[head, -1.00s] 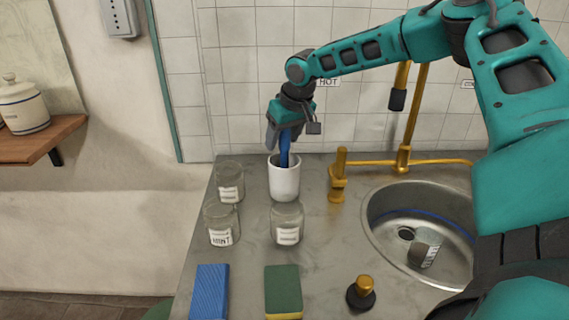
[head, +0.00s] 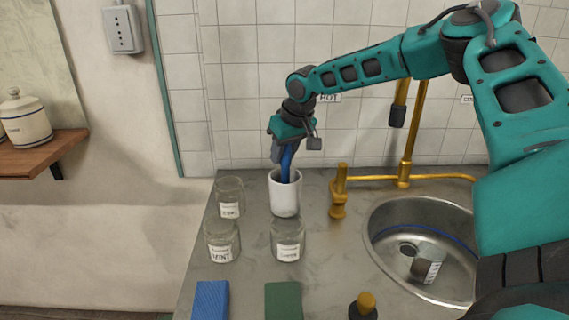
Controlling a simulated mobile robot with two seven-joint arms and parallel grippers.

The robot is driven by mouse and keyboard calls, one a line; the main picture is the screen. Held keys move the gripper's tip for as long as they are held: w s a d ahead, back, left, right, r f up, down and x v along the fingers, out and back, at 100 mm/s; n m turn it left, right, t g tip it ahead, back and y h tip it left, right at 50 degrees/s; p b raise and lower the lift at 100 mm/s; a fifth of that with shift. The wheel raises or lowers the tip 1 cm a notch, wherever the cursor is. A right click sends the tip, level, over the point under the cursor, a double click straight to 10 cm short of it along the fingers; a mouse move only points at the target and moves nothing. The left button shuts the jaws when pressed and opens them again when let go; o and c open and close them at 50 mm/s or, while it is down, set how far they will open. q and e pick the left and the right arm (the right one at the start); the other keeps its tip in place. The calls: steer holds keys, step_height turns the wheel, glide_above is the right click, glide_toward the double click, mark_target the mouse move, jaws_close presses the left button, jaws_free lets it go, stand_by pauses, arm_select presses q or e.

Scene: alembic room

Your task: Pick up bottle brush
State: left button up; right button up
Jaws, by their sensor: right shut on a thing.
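The bottle brush shows as a blue handle (head: 286,164) that stands up out of a white cup (head: 285,198) on the grey counter. Its lower part is hidden inside the cup. My right gripper (head: 284,156) comes down from above and is shut on the blue handle, just over the cup's rim. My left gripper is not in view.
Glass jars with labels stand close by: one left of the cup (head: 230,199), two in front (head: 222,241) (head: 288,241). A brass tap (head: 404,150) and round sink (head: 420,215) lie to the right. A blue sponge (head: 210,300) and green sponge (head: 283,301) lie in front.

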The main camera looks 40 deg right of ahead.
step_height(320, 180, up, 20)
steer(key=p, duration=0.1)
steer(key=shift+p, duration=0.35)
